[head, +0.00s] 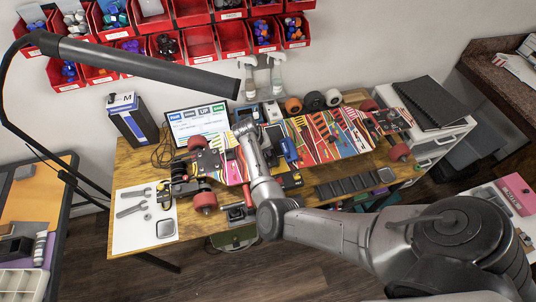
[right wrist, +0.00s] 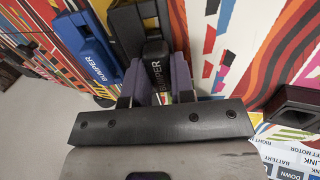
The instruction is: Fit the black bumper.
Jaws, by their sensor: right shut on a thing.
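The black bumper (right wrist: 157,66), with "BUMPER" lettering on its stem, is between the two fingers of my right gripper (right wrist: 155,88) in the right wrist view. The fingers are shut on it, and its wide black end reaches past them. A blue bumper (right wrist: 88,42) of similar shape lies just left of it. The blue one also shows in the head view (head: 289,150), right of my right wrist. The colourful skateboard (head: 318,138) stretches across the table with red wheels (head: 205,201) at its ends. My left gripper is not in view.
A monitor (head: 198,122) stands behind the board's left part. Wrenches (head: 132,209) lie on a white sheet at the table's left. Several loose wheels (head: 313,100) and two spray bottles (head: 277,75) stand at the back. A black tray (head: 345,186) lies at the front right.

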